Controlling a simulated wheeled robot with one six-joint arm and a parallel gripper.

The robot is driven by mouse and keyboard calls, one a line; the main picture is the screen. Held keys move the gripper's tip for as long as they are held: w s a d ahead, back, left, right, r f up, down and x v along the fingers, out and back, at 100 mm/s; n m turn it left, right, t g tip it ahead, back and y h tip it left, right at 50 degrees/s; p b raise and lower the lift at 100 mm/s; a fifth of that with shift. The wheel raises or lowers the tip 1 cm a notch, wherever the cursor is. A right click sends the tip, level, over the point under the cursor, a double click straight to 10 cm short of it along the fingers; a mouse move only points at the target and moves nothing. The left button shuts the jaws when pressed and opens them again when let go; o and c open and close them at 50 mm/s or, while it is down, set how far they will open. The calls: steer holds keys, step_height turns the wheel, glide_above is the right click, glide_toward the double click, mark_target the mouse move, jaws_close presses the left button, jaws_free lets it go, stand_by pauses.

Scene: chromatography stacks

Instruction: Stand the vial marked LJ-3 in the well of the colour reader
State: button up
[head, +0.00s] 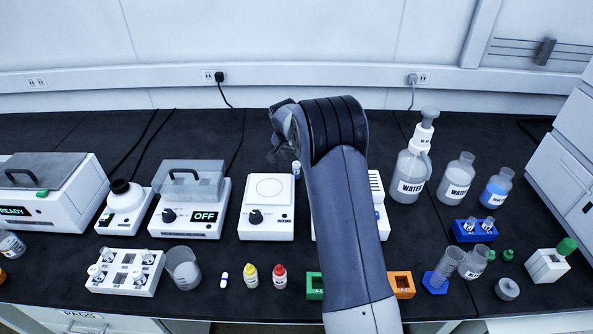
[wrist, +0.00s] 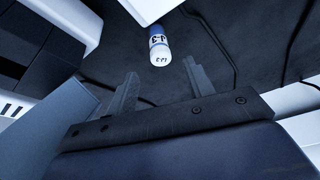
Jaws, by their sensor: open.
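The vial marked LJ-3 (wrist: 158,42) shows in the wrist view, with a white and blue body and J-3 lettering readable. It lies just ahead of my gripper (wrist: 160,72), in line with the space between the two fingers. The fingers are apart with nothing gripped. In the head view a small vial (head: 296,168) stands on the bench behind a white knob unit, beside my arm. I cannot tell for sure which unit is the colour reader; one white unit (head: 376,190) is partly covered by my arm.
The white knob unit (head: 268,222) stands in front of the small vial. A lidded unit reading OFF (head: 190,215) is to its left. Water bottles (head: 410,175) stand right of my arm. Small bottles, a beaker and coloured blocks line the bench front. Open bench lies behind the units.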

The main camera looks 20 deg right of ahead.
mark_target(296, 171)
steer(key=shift+a+p+x, duration=0.15)
steer(key=shift+x, duration=1.05)
steer(key=shift+a+p+x, duration=0.1)
steer(key=shift+p+x, duration=0.05)
steer(key=shift+x, duration=1)
steer(key=shift+s+f, duration=0.15)
steer(key=shift+s, duration=0.05)
steer(key=shift+c, duration=0.5)
jaws_close()
